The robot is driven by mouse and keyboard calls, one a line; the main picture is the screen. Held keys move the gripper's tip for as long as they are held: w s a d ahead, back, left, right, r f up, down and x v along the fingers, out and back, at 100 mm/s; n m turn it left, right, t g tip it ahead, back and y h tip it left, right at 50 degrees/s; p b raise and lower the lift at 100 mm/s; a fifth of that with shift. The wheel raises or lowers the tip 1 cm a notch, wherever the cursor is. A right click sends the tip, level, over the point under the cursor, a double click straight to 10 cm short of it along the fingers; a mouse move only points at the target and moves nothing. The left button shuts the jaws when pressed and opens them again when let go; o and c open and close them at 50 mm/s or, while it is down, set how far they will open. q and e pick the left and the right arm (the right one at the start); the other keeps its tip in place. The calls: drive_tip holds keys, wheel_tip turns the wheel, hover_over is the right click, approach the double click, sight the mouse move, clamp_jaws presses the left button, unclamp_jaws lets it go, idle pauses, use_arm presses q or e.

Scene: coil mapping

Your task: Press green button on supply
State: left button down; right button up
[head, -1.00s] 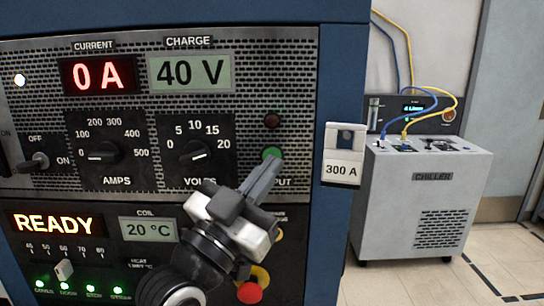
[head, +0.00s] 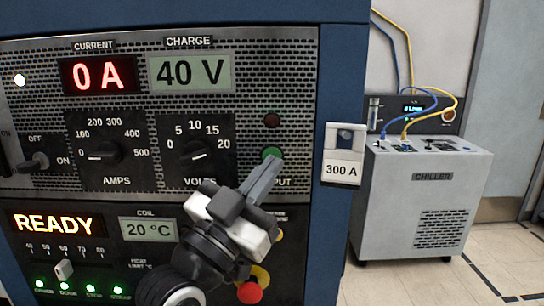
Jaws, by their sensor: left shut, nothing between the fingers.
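The supply panel (head: 50,110) fills the left of the head view, with a red "0 A" display (head: 98,75) and a "40 V" display (head: 190,73). The green button (head: 271,153) sits under a dark red button or lamp (head: 272,120), above a label partly hidden and ending in "PUT". My left gripper (head: 274,164) is shut and empty. Its fingertips are at the lower edge of the green button in the picture; I cannot tell whether they touch it. My right gripper is not in view.
Left of the button are the VOLTS knob (head: 197,155) and AMPS knob (head: 104,153). Below is a "READY" display (head: 53,224). A red knob (head: 250,292) on yellow is partly behind my gripper. A "300 A" tag (head: 342,169) hangs at right, near the chiller (head: 425,200).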

use_arm(q)
drive_tip(key=shift+w, duration=0.15)
drive_tip(key=shift+w, duration=0.3)
drive_tip(key=shift+w, duration=0.35)
idle(0.9)
drive_tip(key=shift+s, duration=0.1)
drive_tip(key=shift+s+p, duration=0.45)
drive_tip(key=shift+s, duration=0.25)
drive_tip(key=shift+s, duration=0.1)
